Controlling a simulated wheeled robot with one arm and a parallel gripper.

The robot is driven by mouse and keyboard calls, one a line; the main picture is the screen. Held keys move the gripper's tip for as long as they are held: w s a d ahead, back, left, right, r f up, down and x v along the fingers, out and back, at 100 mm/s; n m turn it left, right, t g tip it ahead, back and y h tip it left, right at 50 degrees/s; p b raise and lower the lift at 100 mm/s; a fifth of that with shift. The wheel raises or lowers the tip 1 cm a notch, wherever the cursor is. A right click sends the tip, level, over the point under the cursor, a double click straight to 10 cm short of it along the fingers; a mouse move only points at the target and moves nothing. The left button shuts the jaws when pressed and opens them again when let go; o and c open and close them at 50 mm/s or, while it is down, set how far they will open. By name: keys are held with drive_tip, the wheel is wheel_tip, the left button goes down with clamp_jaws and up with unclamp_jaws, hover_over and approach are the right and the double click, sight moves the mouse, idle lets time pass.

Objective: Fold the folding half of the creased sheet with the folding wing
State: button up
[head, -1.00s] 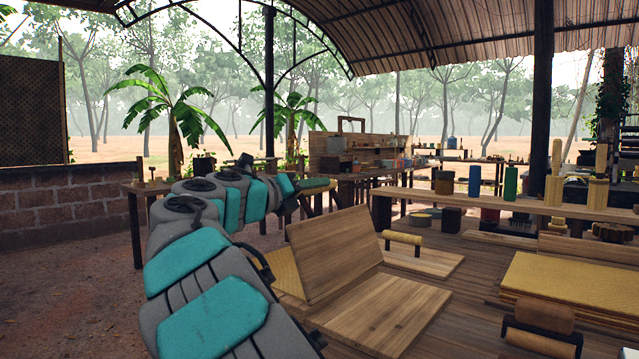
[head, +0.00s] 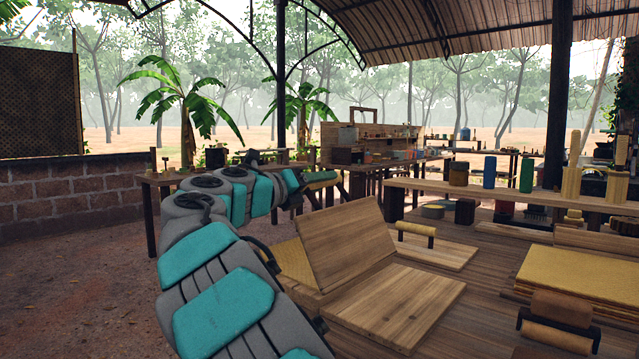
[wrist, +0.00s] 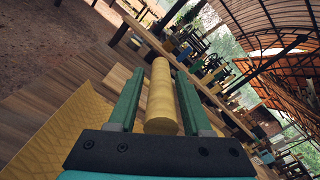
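The folding wing (head: 345,240) is a wooden panel that stands tilted up from a flat wooden panel (head: 400,305). A yellow textured sheet (head: 295,262) lies left of and behind the wing, partly hidden by it and my arm. Yellow sheet material (wrist: 55,130) also shows at the left of the wrist view. My gripper (head: 325,176) is beyond the wing's upper left edge. In the wrist view a yellow cylinder (wrist: 162,95) lies between the green fingers of my gripper (wrist: 160,72); whether they press on it is unclear.
A wooden board with a yellow bar handle (head: 415,229) lies behind the wing. A stack of yellow sheets (head: 580,275) and a roller (head: 555,325) are at the right. A bench (head: 450,187) with coloured cylinders runs behind. Bare ground is open at the left.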

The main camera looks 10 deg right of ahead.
drive_tip(key=shift+o, duration=0.8)
drive_tip(key=v, duration=0.7)
drive_tip(key=shift+s+a, duration=0.25)
drive_tip(key=shift+a, duration=0.05)
